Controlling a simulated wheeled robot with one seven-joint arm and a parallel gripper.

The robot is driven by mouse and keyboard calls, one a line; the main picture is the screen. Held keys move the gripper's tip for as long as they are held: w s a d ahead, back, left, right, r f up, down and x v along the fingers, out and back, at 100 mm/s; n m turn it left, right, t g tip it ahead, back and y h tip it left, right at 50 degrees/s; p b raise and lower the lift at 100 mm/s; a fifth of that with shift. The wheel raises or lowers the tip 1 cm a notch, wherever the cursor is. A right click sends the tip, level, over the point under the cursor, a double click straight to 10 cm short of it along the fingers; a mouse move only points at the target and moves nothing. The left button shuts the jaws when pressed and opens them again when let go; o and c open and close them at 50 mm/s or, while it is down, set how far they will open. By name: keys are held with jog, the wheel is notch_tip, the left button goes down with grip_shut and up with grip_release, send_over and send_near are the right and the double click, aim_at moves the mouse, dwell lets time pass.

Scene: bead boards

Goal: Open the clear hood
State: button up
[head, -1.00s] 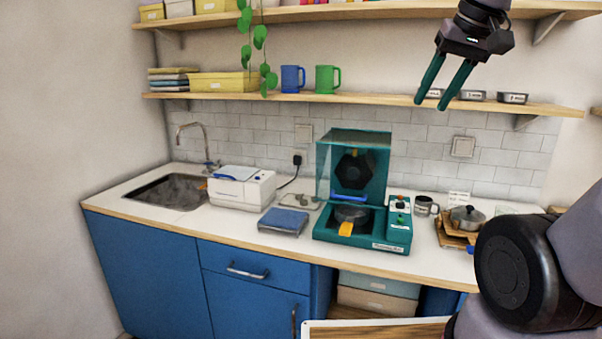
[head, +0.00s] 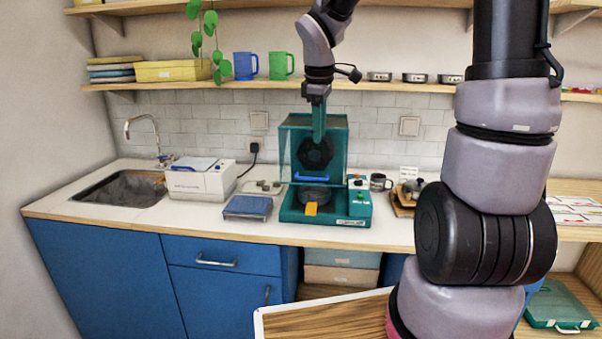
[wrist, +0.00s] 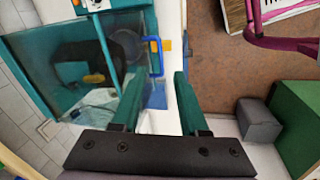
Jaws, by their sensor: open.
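The clear hood (head: 296,150) is a see-through, teal-tinted box on the teal machine (head: 355,213) on the counter. A blue bar handle (head: 312,178) runs across its lower front; a black hexagonal plate shows behind the clear panel. My gripper (head: 319,138) points down in front of the hood, its fingertips above the handle in the picture. In the wrist view my gripper (wrist: 160,78) is open and empty. The blue handle (wrist: 155,57) shows just beyond the gap between the fingertips, apart from them. The hood (wrist: 60,60) fills the upper left there.
A shelf (head: 220,85) with mugs and tins hangs above.

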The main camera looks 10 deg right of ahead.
aim_at(309, 178)
jog(key=w+f, duration=0.1)
jog(key=f, duration=0.3)
jog(key=w+a+f+n, duration=0.1)
jog(key=f, duration=0.3)
jog(key=w+f+n, duration=0.1)
jog(key=f, duration=0.4)
jog(key=shift+w+a, duration=0.35)
jog(key=shift+w, duration=0.05)
jog(key=shift+c, duration=0.3)
grip_shut()
jog(key=shift+r, duration=0.1)
dwell(0.5)
